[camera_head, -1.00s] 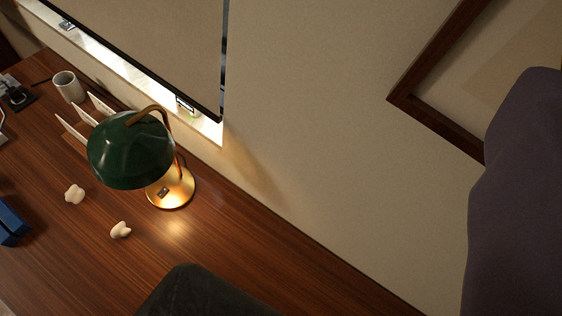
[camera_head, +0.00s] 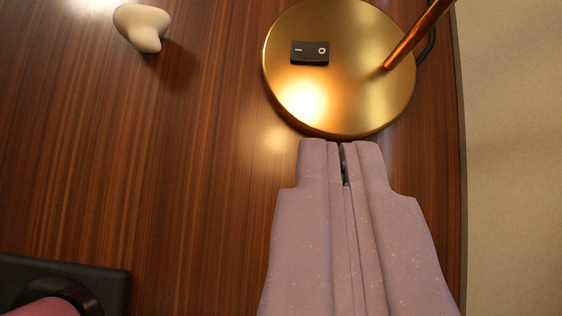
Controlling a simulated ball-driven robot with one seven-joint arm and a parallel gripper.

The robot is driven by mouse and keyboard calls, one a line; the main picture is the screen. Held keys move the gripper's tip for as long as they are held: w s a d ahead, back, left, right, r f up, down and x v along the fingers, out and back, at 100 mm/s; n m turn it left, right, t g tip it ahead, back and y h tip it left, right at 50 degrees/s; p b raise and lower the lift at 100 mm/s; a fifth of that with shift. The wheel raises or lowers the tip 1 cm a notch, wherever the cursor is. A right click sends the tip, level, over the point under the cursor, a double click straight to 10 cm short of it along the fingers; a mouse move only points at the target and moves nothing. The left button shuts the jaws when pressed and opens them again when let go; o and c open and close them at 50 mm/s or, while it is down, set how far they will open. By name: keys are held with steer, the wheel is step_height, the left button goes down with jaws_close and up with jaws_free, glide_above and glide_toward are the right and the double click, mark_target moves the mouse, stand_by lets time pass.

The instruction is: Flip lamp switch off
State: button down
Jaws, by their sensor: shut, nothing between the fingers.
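The lamp's round brass base (camera_head: 340,95) stands on the wooden desk, at the top of the view. A small black rocker switch (camera_head: 309,52) sits on the left part of the base, with a line mark at its left end and a circle mark at its right end. The copper-coloured lamp stem (camera_head: 418,35) rises from the base's right side. A bright glow reflects on the base. My gripper (camera_head: 341,145) is shut and empty. Its tips are at the base's near edge, below the switch in the picture and apart from it. The lamp shade is out of view.
A small cream-coloured object (camera_head: 143,27) lies on the desk (camera_head: 200,190) at the upper left. A dark item with a pink round part (camera_head: 55,306) is at the lower left. The wall (camera_head: 515,150) borders the desk on the right. A dark cord (camera_head: 429,46) runs behind the stem.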

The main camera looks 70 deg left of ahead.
mark_target(325, 61)
steer(key=b+x, duration=0.4)
steer(key=x, duration=1.2)
steer(key=shift+r, duration=0.1)
steer(key=shift+w+d+f, duration=0.1)
steer(key=shift+w+f, duration=0.15)
steer(key=shift+f, duration=0.3)
steer(key=shift+s, duration=0.1)
